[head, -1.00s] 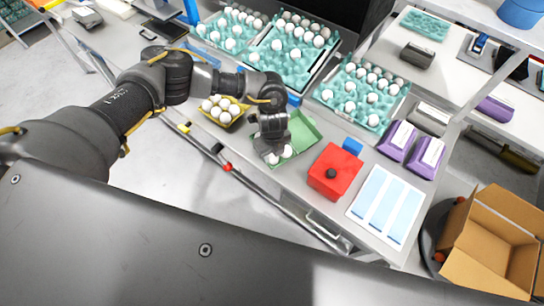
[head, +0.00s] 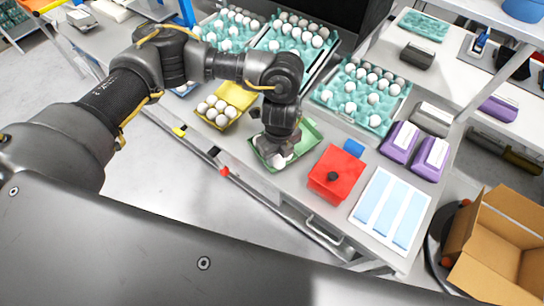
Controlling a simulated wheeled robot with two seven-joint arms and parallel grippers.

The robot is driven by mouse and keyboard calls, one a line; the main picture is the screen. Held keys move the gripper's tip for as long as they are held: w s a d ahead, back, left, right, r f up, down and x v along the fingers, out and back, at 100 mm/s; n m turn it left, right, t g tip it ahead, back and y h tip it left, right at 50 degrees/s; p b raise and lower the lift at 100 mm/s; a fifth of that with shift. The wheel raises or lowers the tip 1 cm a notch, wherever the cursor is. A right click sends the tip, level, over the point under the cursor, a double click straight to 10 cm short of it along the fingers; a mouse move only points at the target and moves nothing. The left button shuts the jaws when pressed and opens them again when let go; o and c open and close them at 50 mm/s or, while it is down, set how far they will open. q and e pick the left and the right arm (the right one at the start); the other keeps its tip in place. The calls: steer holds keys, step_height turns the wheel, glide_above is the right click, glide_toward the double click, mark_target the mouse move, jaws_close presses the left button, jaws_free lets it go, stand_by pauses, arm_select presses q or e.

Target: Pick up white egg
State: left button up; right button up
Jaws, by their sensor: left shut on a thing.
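My left gripper (head: 279,153) points down over the open green egg carton (head: 309,136) near the table's front edge. It is shut on a white egg (head: 278,161), whose lower part shows at the fingertips, low in or just over the carton. The fingers and wrist hide much of the carton's inside, so I cannot tell how many eggs lie there or whether the egg touches the carton. My right gripper is not in view.
A yellow carton of white eggs (head: 231,112) is left of the gripper. Large teal egg trays (head: 376,119) stand behind. A red box (head: 334,175), blue-and-white sheet (head: 390,211) and purple cartons (head: 400,143) are to the right. An open cardboard box (head: 497,246) is lower right.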

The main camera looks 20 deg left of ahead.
arm_select(q)
steer(key=s+d+r+b, duration=0.3)
steer(key=s+d+r, duration=0.2)
steer(key=s+d, duration=0.1)
steer(key=shift+s+d, duration=0.2)
steer(key=shift+d, duration=0.3)
arm_select(e)
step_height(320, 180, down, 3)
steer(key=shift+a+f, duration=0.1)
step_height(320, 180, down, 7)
steer(key=b, duration=0.6)
steer(key=shift+b, duration=0.4)
arm_select(q)
steer(key=w+a+n, duration=0.3)
steer(key=a+n, duration=0.7)
steer(key=w+a+n, duration=0.4)
steer(key=a+n, duration=0.6)
steer(key=shift+n, duration=0.4)
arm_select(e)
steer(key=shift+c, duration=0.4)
